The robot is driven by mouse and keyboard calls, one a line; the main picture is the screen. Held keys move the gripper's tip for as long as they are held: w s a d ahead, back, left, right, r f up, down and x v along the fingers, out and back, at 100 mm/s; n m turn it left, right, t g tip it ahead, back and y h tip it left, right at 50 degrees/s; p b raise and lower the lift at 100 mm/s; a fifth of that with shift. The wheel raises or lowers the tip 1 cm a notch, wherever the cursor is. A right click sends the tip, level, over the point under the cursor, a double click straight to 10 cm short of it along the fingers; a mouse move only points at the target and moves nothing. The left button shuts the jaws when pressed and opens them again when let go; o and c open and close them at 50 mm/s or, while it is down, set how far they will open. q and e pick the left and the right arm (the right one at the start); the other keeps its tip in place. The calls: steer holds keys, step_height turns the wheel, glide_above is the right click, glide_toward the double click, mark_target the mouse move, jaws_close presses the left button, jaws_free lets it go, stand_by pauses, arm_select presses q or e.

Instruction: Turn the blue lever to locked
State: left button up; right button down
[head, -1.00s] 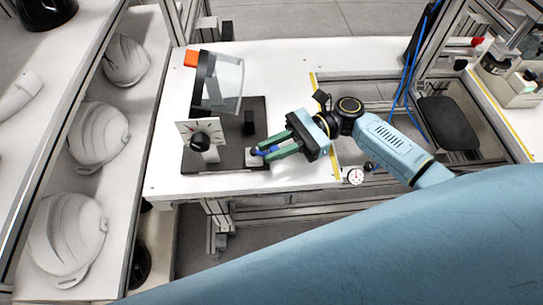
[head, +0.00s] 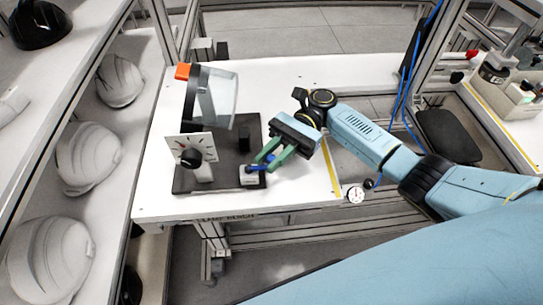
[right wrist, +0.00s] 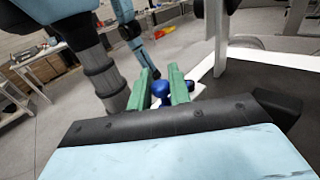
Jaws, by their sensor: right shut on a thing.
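The blue lever (head: 257,168) sits on a small white block (head: 252,178) at the front right corner of a dark base plate (head: 216,184). My right gripper (head: 266,160) comes in from the back right, with its green fingers shut on the lever. In the right wrist view the lever's round blue knob (right wrist: 161,88) shows between the green fingertips (right wrist: 162,85). The fingers hide part of the lever, and I cannot read any lock marking. My left gripper is not in view.
White helmet shells (head: 87,157) fill the left shelf. The white bench (head: 300,182) is clear right of the plate.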

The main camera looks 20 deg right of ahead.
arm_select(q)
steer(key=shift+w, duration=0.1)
arm_select(e)
steer(key=c, duration=1.3)
jaws_free()
steer(key=shift+c, duration=0.2)
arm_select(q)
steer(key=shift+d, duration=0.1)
